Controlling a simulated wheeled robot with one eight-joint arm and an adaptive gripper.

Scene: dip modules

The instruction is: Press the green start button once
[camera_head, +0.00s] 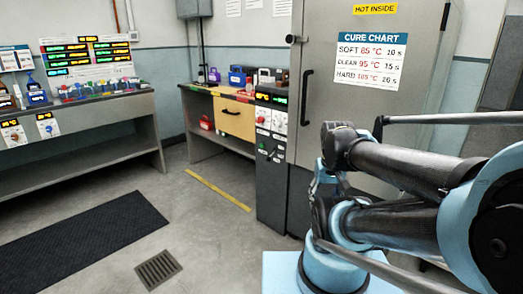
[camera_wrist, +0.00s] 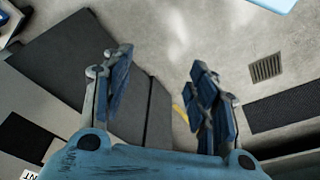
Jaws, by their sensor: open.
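I cannot make out a green start button for certain in either view. A dark control column (camera_head: 271,165) stands at the left side of the grey oven cabinet (camera_head: 340,130) in the head view. It carries lit displays (camera_head: 272,98), white dial plates with small red marks and further small controls too small to tell apart. My gripper (camera_wrist: 160,64) shows in the wrist view with its two blue fingers wide apart. Nothing is between the fingers. They hang over the floor and some dark grey panels (camera_wrist: 90,60); I cannot tell which furniture these belong to.
A workbench (camera_head: 80,112) with bottles, displays and dials stands at the left. A second bench (camera_head: 234,118) with a wooden drawer front is beside the column. A black mat (camera_head: 80,240), a drain grate (camera_head: 158,268) and a yellow line (camera_head: 217,189) mark the open floor.

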